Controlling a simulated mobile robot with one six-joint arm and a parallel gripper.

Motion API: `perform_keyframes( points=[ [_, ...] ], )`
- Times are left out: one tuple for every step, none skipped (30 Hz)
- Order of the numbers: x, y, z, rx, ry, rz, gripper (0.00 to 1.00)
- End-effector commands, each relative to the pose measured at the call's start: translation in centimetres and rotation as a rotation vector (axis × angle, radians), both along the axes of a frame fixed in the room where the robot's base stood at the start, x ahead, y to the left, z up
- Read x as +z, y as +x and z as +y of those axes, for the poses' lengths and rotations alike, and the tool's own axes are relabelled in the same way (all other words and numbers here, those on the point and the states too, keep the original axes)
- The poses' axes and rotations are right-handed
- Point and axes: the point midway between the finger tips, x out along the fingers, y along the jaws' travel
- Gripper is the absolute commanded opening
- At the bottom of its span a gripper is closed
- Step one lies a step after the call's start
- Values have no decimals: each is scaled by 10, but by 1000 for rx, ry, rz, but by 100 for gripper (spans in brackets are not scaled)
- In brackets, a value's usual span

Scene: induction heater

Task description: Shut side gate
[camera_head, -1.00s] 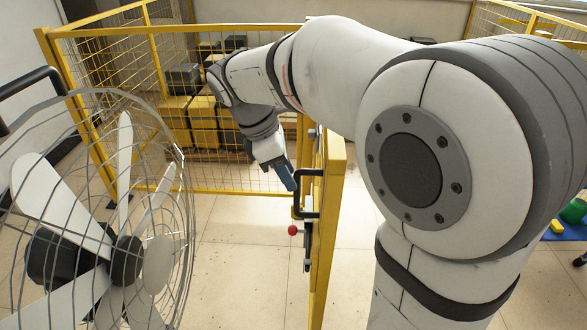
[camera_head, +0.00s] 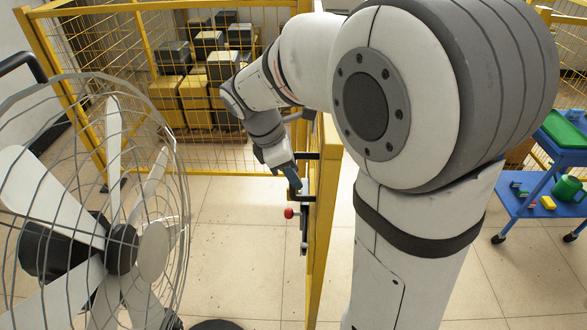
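The side gate (camera_head: 323,200) is a yellow-framed gate seen nearly edge-on, standing out toward the camera from the fence and so open. A black bar handle (camera_head: 308,156) and a latch with a red knob (camera_head: 289,213) are on its left face. My gripper (camera_head: 294,178) points down at the handle, its blue-grey fingers overlapping or touching it in this view. The gap between the fingers is too small to make out, so I cannot tell whether they grip the handle. My arm hides part of the gate's far end and the fence behind.
A large caged fan (camera_head: 120,250) fills the left side, near the gate's swing space. Yellow mesh fence (camera_head: 150,100) runs behind, with stacked yellow and grey boxes (camera_head: 195,95) beyond. A blue trolley (camera_head: 520,205) stands at right. Tiled floor between fan and gate is clear.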

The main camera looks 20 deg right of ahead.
Motion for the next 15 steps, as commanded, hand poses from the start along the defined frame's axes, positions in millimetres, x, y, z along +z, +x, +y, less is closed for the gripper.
perform_keyframes(
  points=[
    [0, 0, 0, 0, 0, 0, 36],
    [0, 0, 0, 0, 0, 0, 36],
    [0, 0, 0, -1, 0, 0, 36],
    [0, 0, 0, -1, 0, 0, 36],
    [0, 0, 0, -1, 0, 0, 36],
    [0, 0, 0, -1, 0, 0, 34],
    [0, 0, 0, -1, 0, 0, 32],
    [0, 0, 0, -1, 0, 0, 30],
    [0, 0, 0, -1, 0, 0, 26],
    [0, 0, 0, -1, 0, 0, 24],
    [0, 0, 0, -1, 0, 0, 21],
    [0, 0, -1, -2, 0, -1, 18],
    [0, 0, -1, -2, 0, -1, 16],
    [0, 0, -1, -2, 0, -1, 13],
    [0, 0, -1, -2, 0, -1, 10]
  ],
)
